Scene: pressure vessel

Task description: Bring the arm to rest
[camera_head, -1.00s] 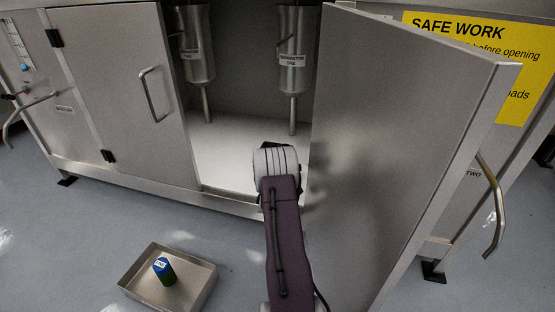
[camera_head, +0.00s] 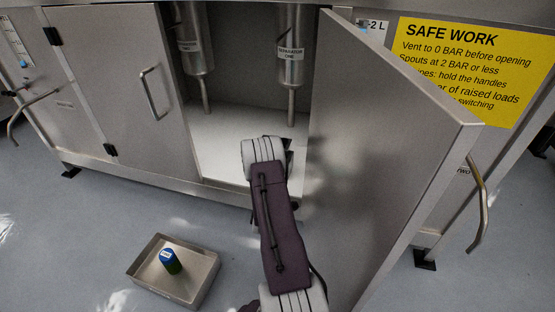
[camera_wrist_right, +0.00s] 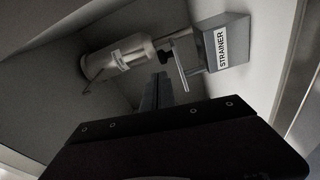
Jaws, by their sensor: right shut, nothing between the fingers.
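My right arm (camera_head: 270,215) reaches from the bottom of the head view toward an open cabinet, its wrist (camera_head: 262,153) low at the opening beside the open door. The right gripper is mostly hidden behind the wrist there. In the right wrist view the gripper (camera_wrist_right: 163,82) shows as thin dark fingers, shut and empty, inside the cabinet below a grey block marked STRAINER (camera_wrist_right: 221,45) and a metal cylinder (camera_wrist_right: 118,57). The fingers appear apart from both. My left gripper is not in view.
The open steel door (camera_head: 390,150) stands close on the arm's right. Two metal vessels hang inside, one marked separator (camera_head: 290,50).

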